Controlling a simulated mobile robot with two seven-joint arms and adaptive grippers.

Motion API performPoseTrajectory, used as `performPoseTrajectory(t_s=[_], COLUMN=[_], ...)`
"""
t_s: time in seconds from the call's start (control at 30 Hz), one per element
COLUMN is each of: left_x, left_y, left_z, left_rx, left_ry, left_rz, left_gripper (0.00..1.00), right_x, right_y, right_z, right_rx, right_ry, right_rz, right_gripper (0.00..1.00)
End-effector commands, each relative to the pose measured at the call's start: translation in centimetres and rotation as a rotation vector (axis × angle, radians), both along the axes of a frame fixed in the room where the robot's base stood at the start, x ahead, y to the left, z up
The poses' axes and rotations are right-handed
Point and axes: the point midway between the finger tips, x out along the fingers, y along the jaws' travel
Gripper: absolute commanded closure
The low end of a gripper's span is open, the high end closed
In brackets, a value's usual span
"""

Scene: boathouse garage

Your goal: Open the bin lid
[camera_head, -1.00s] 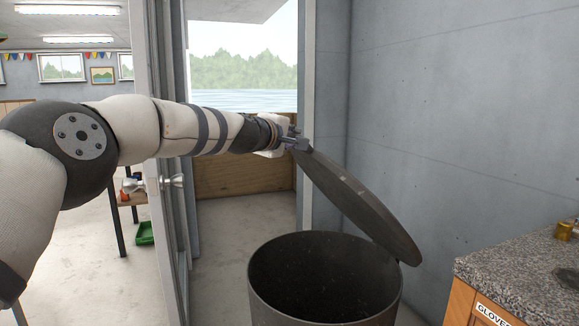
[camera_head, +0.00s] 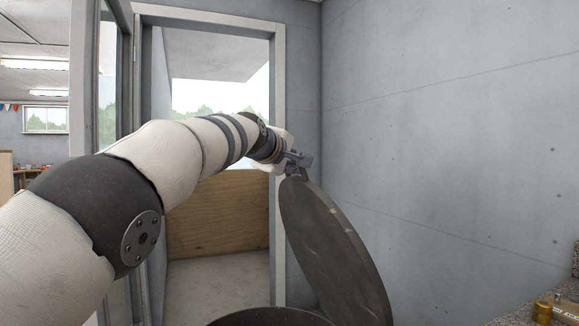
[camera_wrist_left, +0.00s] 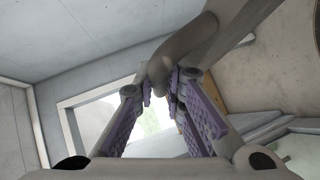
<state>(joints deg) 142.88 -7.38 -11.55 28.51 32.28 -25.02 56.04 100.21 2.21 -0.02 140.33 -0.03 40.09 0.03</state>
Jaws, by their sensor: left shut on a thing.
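The dark, round bin lid (camera_head: 325,250) stands steeply tilted up from the bin, near the grey wall. Only the far rim of the dark bin (camera_head: 262,316) shows, at the bottom of the head view. My left gripper (camera_head: 298,166) is at the top edge of the lid and is shut on it. In the left wrist view, the purple-padded fingers of the left gripper (camera_wrist_left: 163,88) close around a grey rounded part of the lid (camera_wrist_left: 180,52). The exact contact is partly hidden. My right gripper is not in view.
A speckled counter (camera_head: 510,316) with a small brass item (camera_head: 542,312) is at the lower right. The grey wall (camera_head: 440,130) is close behind the lid on the right. A doorway with a wooden panel (camera_head: 222,215) lies behind my left arm.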

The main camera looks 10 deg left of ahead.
Motion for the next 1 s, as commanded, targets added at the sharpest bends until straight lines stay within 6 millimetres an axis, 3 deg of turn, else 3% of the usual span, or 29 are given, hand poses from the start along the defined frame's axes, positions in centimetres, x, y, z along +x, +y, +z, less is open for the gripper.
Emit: performPoseTrajectory(t_s=[0.37, 0.4, 0.47, 0.87, 1.0], left_x=[0.1, 0.1, 0.1, 0.0, -1.0], left_y=[-0.3, -0.3, -0.3, 0.0, 0.3], left_z=[-0.6, -0.6, -0.6, -0.3, 0.2], left_rx=[0.001, 0.001, 0.001, 0.0, -0.007], left_ry=[0.011, 0.011, 0.011, 0.005, 0.004], left_rz=[-0.004, -0.004, -0.004, 0.0, 0.002], left_gripper=[1.0, 0.85, 0.72, 0.72, 0.72], right_x=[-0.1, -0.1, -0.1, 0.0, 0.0], right_y=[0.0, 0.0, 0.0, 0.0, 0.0], right_z=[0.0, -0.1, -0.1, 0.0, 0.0], right_rx=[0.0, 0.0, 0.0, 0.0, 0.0], right_ry=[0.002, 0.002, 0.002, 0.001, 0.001], right_rz=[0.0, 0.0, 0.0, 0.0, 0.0], right_gripper=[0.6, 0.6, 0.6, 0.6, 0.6])
